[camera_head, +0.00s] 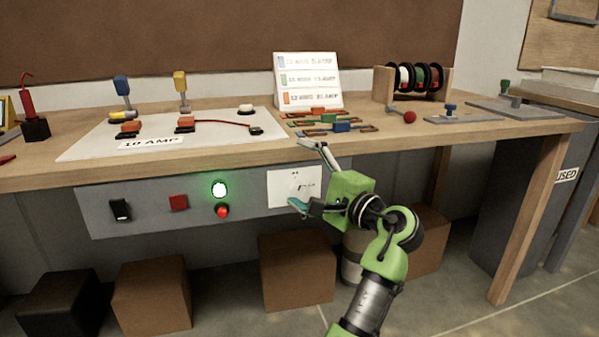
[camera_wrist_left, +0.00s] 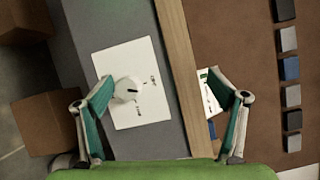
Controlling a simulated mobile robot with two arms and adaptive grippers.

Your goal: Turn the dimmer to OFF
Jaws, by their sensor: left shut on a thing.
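The dimmer is a white round knob (camera_wrist_left: 128,88) with a dark pointer mark, on a white plate (camera_wrist_left: 140,60) with small lettering too blurred to read. In the head view the plate (camera_head: 285,186) sits on the grey panel under the bench top, and my gripper partly covers it. My left gripper (camera_head: 312,176) is at the plate, its fingers held far apart. In the left wrist view (camera_wrist_left: 160,88), one finger is against the knob's left side and the other is beyond the bench edge, so both knob and edge lie between them. Exact contact is unclear. My right gripper is not in view.
The bench's wooden front edge (camera_head: 200,168) overhangs the panel (camera_head: 150,200), which also holds a black switch (camera_head: 120,210), a red square (camera_head: 178,202), a lit green lamp (camera_head: 219,189) and a red button (camera_head: 222,210). Brown boxes (camera_head: 295,270) stand on the floor below.

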